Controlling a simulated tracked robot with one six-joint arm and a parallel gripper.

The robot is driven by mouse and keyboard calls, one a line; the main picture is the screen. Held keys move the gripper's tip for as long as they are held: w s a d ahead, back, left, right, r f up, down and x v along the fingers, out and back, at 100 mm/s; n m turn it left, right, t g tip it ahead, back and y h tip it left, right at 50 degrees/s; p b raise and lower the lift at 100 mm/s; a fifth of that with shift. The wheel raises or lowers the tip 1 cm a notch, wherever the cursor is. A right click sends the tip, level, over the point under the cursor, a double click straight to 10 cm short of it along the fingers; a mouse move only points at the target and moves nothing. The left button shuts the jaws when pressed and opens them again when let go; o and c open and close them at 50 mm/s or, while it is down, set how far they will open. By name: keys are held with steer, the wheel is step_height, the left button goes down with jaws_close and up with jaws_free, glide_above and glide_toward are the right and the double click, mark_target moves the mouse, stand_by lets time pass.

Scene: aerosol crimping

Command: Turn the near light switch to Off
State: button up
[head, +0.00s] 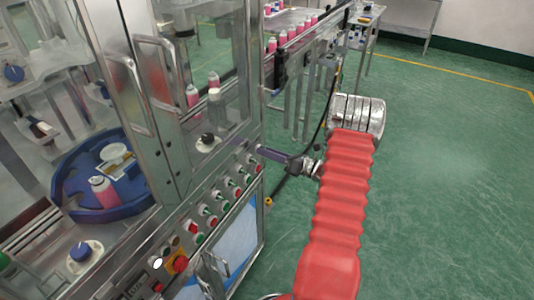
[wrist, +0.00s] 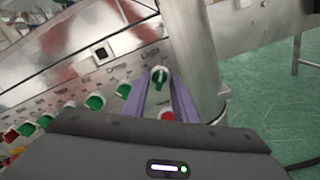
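The control panel on the machine front carries a row of rotary switches with green handles. In the head view, my gripper (head: 264,152) reaches the far right end of the panel and hides this switch.
A red button (wrist: 167,117) sits below the switch between my fingers. More green switches (wrist: 123,90) run to the left. A metal post (wrist: 195,50) stands close on the right. In the head view, a blue round tray (head: 75,205) is at left; green floor is clear at right.

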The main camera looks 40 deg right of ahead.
steer(key=shift+c, duration=0.5)
jaws_close()
steer(key=shift+a, duration=0.1)
